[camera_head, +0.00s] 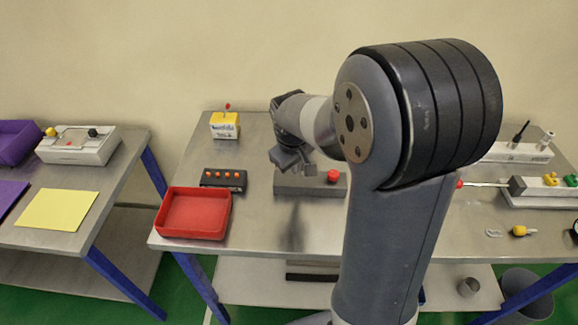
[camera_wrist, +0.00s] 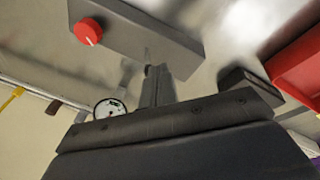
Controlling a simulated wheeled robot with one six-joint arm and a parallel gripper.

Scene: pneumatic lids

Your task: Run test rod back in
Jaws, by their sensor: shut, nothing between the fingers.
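A thin metal rod with a red end (camera_head: 460,184) lies level at the right in the head view, its other end at a dark block (camera_head: 516,186) on a white base. I cannot tell if it is the test rod. My gripper (camera_head: 300,168) is shut and empty, above the table by a grey box (camera_head: 290,188) with a red knob (camera_head: 333,175). The wrist view shows the shut fingers (camera_wrist: 156,82) in front of this box (camera_wrist: 140,28) and its red knob (camera_wrist: 88,31). A faint thin spike shows past the fingertips; what it is cannot be told.
A round dial (camera_wrist: 110,108) shows in the wrist view. My arm hides the table's middle right. Bare table lies in front of the grey box.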

